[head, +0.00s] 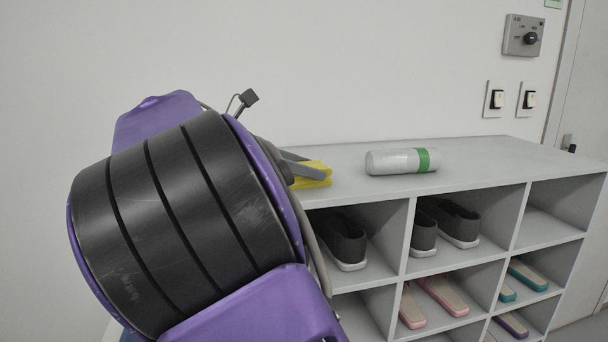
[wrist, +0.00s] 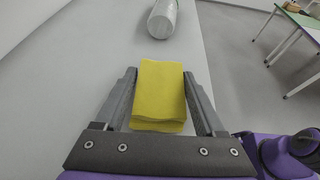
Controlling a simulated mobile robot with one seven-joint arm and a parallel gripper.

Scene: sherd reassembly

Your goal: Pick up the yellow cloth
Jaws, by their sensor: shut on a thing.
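The yellow cloth (wrist: 160,90) is a folded stack between the two fingers of my gripper (wrist: 159,92) in the wrist view. The fingers are shut on its left and right sides. In the head view the cloth (head: 314,174) shows as a yellow patch at the shelf top, partly hidden by my gripper (head: 303,166) and arm. I cannot tell whether the cloth touches the shelf top or is just above it.
A grey bottle with a green band (head: 402,161) lies on its side on the shelf top (head: 480,160), to the right of the cloth. Shoes (head: 458,222) and slippers fill several compartments below. A wall stands behind. The right part of the shelf top is clear.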

